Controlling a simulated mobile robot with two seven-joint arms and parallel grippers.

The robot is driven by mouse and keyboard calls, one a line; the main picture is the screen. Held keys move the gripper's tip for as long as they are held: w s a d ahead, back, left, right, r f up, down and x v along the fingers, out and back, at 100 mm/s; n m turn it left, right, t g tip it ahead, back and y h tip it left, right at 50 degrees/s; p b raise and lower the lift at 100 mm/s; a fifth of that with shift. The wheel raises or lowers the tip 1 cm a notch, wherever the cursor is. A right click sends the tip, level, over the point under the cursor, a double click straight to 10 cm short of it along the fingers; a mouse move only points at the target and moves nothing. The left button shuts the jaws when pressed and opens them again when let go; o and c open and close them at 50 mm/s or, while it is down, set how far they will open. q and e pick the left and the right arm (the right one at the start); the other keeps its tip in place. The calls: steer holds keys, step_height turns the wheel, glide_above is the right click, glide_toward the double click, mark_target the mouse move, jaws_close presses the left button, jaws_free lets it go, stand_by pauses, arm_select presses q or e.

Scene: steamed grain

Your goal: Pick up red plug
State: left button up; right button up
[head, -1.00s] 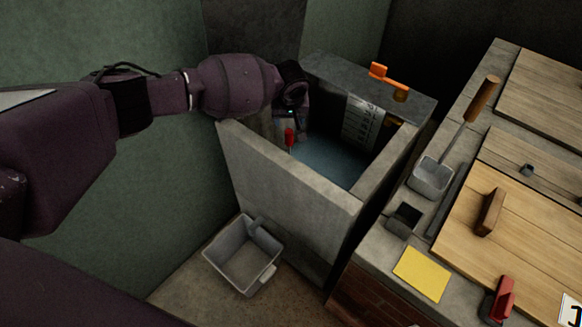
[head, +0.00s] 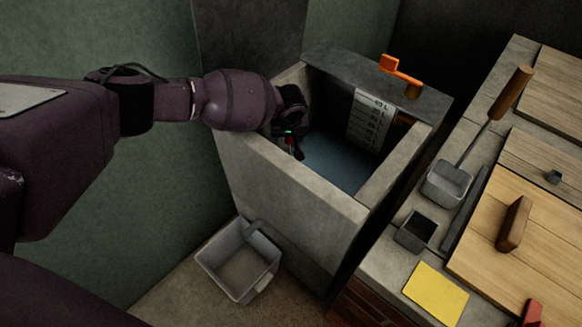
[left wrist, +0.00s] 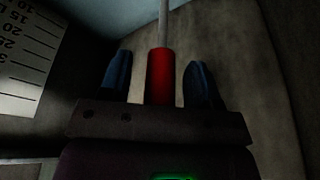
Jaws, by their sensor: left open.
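The red plug (left wrist: 160,77) shows in the left wrist view as a red cylinder with a thin pale rod running from its far end. My left gripper (left wrist: 160,80) is open, with one dark blue finger on each side of the red plug and a visible gap on both sides. In the head view my left gripper (head: 294,148) is down in the basin and partly hides the plug. My right gripper is not in view.
Water (head: 335,160) lies in the basin, beside a white scale (head: 370,120) on the inner wall. An orange tap (head: 400,72) sits on the back rim. A grey bin (head: 238,262) stands on the floor. The counter at right holds a ladle (head: 447,183) and a yellow cloth (head: 435,293).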

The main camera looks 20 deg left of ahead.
arm_select(q)
steer(key=shift+r, duration=0.2)
steer(key=shift+c, duration=0.2)
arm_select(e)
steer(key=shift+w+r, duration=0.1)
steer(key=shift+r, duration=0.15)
arm_select(q)
steer(key=c, duration=0.7)
jaws_close()
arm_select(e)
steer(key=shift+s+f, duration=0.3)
